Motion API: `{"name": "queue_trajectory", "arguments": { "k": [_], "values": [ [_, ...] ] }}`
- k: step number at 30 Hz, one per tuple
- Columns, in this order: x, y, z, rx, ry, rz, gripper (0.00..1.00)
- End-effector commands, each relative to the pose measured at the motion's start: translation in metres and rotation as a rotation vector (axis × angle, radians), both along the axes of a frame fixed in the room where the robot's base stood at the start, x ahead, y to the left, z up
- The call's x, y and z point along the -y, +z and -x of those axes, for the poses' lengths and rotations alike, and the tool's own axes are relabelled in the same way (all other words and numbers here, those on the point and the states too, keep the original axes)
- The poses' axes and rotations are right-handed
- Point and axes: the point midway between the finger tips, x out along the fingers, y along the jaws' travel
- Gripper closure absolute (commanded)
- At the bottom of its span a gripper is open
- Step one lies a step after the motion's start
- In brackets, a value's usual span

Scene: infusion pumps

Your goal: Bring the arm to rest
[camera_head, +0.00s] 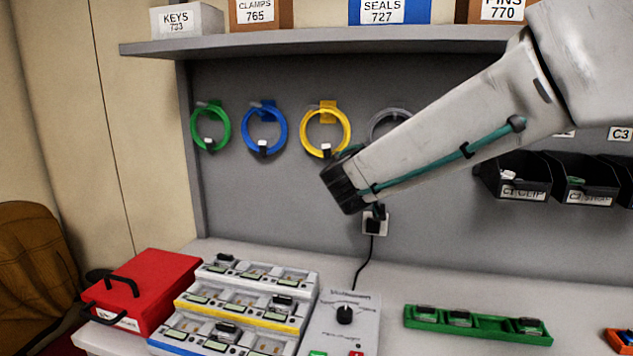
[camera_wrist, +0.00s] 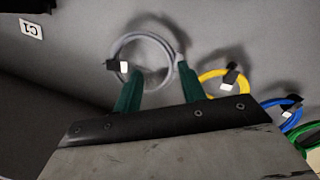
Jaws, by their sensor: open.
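My gripper shows in the wrist view (camera_wrist: 159,72) as two teal fingers standing apart, with nothing held between them. Beyond the fingers, a grey cable coil (camera_wrist: 122,58) hangs on the grey back panel. In the head view my arm reaches in from the upper right, and its dark end (camera_head: 345,186) is raised in front of the panel, above the bench. The arm covers part of the grey coil (camera_head: 378,124) there. Whether the fingers touch the coil, I cannot tell.
Green (camera_head: 196,125), blue (camera_head: 245,130) and yellow (camera_head: 304,130) coils hang left of my arm. A labelled shelf (camera_head: 300,43) runs above; black bins (camera_head: 512,178) hang right. A red case (camera_head: 150,285), stepped rack (camera_head: 250,300), tester (camera_head: 345,330) and green tray (camera_head: 478,322) occupy the bench.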

Motion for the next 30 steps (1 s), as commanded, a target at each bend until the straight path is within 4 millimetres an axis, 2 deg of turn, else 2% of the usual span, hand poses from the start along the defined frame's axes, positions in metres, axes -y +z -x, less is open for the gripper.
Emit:
{"name": "queue_trajectory", "arguments": {
  "k": [1,5,8,9,11,12,16,18,21,25,30],
  "values": [
    [0.013,-0.016,0.012,-0.082,-0.052,0.037,0.59],
    [0.061,-0.048,0.062,-0.342,-0.206,0.094,0.59],
    [0.096,-0.072,0.113,-0.566,-0.294,0.083,0.59],
    [0.107,-0.082,0.136,-0.659,-0.318,0.064,0.59],
    [0.120,-0.097,0.172,-0.796,-0.339,0.022,0.59],
    [0.125,-0.106,0.196,-0.883,-0.339,-0.014,0.59],
    [0.128,-0.133,0.273,-1.134,-0.289,-0.181,0.59],
    [0.120,-0.144,0.312,-1.234,-0.228,-0.298,0.59],
    [0.101,-0.153,0.358,-1.310,-0.127,-0.484,0.59],
    [0.085,-0.154,0.389,-1.282,-0.077,-0.678,0.59],
    [0.091,-0.147,0.398,-1.205,-0.091,-0.736,0.59]
  ]
}}
